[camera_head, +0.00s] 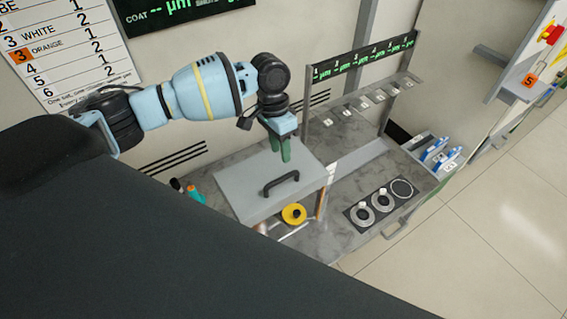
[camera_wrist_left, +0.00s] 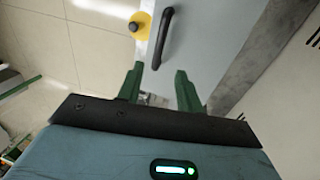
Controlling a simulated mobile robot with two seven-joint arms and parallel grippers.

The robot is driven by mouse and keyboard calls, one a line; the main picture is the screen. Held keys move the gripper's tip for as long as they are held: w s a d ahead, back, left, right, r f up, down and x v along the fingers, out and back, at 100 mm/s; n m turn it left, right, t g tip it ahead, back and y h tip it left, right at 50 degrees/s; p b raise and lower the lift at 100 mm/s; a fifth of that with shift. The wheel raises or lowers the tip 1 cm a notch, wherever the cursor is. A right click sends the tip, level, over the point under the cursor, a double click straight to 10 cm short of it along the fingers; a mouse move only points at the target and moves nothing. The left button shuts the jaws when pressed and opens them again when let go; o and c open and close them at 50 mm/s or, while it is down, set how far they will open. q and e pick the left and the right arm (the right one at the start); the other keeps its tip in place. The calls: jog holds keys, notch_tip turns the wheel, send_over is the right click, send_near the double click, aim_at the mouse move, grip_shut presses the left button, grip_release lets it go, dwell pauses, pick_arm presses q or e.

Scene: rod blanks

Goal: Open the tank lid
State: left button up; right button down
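The tank lid (camera_head: 243,187) is a flat grey panel with a black bar handle (camera_head: 281,183) on top, and it looks closed. The lid also shows in the left wrist view (camera_wrist_left: 205,50), with the handle (camera_wrist_left: 162,38) ahead of the fingers. My left gripper (camera_head: 281,154) hangs just above the far side of the lid, behind the handle and apart from it. Its green fingers are spread with nothing between them in the left wrist view (camera_wrist_left: 158,82). My right gripper is in neither view.
A rack (camera_head: 362,95) with a display stands behind right. Round dials (camera_head: 382,200) and a tray of blue items (camera_head: 438,152) lie to the right. Bottles (camera_head: 190,190) stand left of the lid.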

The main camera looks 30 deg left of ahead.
aim_at(284, 176)
pick_arm(q)
jog(key=shift+s+d+f, duration=0.15)
jog(key=shift+d+f, duration=0.1)
jog(key=shift+f, duration=1)
jog(key=shift+s+d+f, duration=0.15)
jog(key=shift+d+f, duration=0.1)
jog(key=shift+f, duration=1.05)
jog(key=shift+s+d+f, duration=0.15)
jog(key=shift+d+f, duration=0.1)
jog(key=shift+f, duration=1)
grip_shut()
